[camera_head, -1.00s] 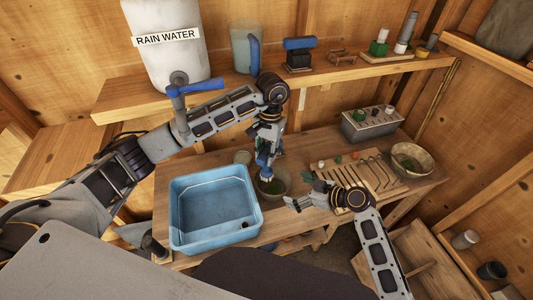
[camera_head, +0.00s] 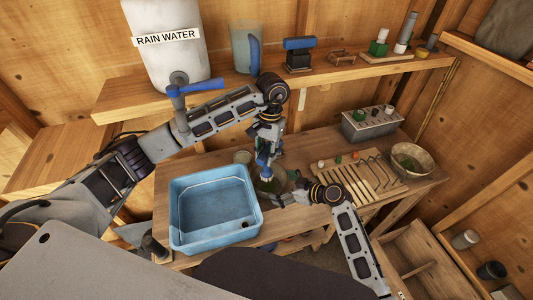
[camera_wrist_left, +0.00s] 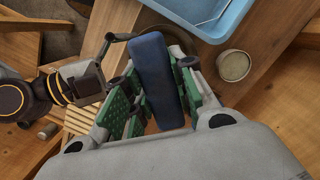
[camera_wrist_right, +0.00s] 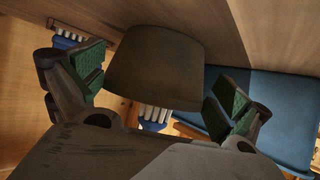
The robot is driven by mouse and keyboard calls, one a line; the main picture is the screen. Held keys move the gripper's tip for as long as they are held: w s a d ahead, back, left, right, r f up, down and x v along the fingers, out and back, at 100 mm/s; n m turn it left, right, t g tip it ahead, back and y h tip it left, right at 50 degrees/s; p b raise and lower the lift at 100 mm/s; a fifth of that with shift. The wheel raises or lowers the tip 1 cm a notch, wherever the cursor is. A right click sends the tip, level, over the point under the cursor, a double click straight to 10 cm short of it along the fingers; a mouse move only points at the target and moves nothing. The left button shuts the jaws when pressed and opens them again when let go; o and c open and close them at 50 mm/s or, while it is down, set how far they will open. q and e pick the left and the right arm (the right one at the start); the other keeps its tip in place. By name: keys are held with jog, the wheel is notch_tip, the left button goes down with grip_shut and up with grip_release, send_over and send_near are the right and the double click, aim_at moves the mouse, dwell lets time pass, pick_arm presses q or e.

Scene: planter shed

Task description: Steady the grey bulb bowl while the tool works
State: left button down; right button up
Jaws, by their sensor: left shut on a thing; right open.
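The grey bulb bowl (camera_head: 279,184) stands on the bench just right of the blue tub, green inside. In the right wrist view the bowl (camera_wrist_right: 155,65) is a dark, tapered shape between my right gripper's (camera_wrist_right: 145,90) spread fingers. My right gripper (camera_head: 277,199) is open at the bowl's near side; contact cannot be told. My left gripper (camera_head: 264,163) is above the bowl, shut on a tool with a blue handle (camera_wrist_left: 158,80). The handle sits between green pads in the left wrist view. The tool's working end is hidden.
The blue tub (camera_head: 176,215) stands close left of the bowl. A small round jar (camera_head: 242,157) is behind it. A slatted rack with tools (camera_head: 365,180), another bowl (camera_head: 428,163) and a grey box (camera_head: 368,128) are to the right. A shelf (camera_head: 130,97) runs above the bench.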

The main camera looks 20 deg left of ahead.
aim_at(275, 190)
jog(key=shift+x, duration=1.55)
jog(key=shift+c, duration=0.4)
jog(key=c, duration=0.5)
jog(key=shift+o, duration=0.2)
jog(key=shift+a, duration=0.1)
jog(key=shift+c, duration=0.5)
jog(key=shift+c, duration=0.2)
pick_arm(q)
jog(key=shift+w+n, duration=0.1)
jog(key=shift+n, duration=0.2)
